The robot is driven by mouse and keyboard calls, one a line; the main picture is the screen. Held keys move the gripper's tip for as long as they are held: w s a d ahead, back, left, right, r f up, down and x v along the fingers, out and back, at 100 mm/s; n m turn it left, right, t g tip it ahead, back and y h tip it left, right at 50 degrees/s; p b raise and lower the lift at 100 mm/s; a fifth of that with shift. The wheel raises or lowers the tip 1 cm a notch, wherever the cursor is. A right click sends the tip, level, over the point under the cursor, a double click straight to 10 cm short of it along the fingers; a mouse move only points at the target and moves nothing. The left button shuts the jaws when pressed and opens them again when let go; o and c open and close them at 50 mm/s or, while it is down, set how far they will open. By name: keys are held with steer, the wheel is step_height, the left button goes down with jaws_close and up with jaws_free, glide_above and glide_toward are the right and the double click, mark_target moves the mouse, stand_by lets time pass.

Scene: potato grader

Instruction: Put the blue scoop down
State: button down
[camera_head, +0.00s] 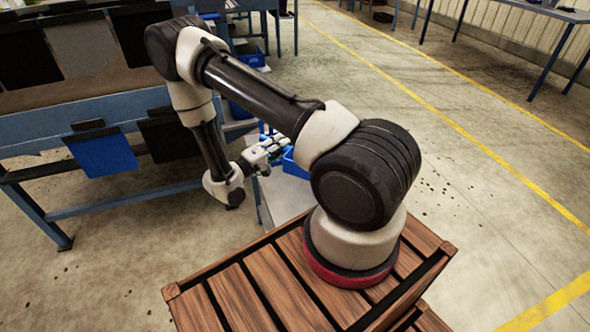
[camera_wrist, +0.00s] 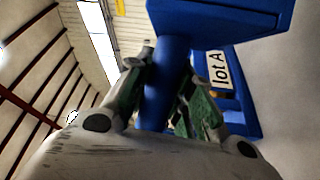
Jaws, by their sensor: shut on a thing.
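The blue scoop shows large in the wrist view, with its handle (camera_wrist: 163,85) between the fingers and its wide pan (camera_wrist: 212,18) at the top. My gripper (camera_wrist: 165,75) is shut on the handle. In the head view my gripper (camera_head: 268,146) is low over a grey table (camera_head: 288,198), partly behind my arm. Only small bits of blue show at the fingers there, so the gap between scoop and table cannot be told. A blue bin (camera_head: 296,164) stands on the table close to the gripper. In the wrist view a "lot A" label (camera_wrist: 215,68) is on a blue surface beside the scoop.
A long blue-framed machine (camera_head: 110,115) stands at the left, with blue and black flaps (camera_head: 103,155) hanging from it. Blue bins (camera_head: 250,57) sit under the frame behind. The concrete floor at the right (camera_head: 470,170) is mostly open, with yellow lines and scattered dark bits.

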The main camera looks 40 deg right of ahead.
steer(key=f, duration=1)
steer(key=shift+w+a+f, duration=0.1)
steer(key=shift+w+a, duration=0.1)
steer(key=shift+a, duration=0.15)
steer(key=shift+f, duration=0.25)
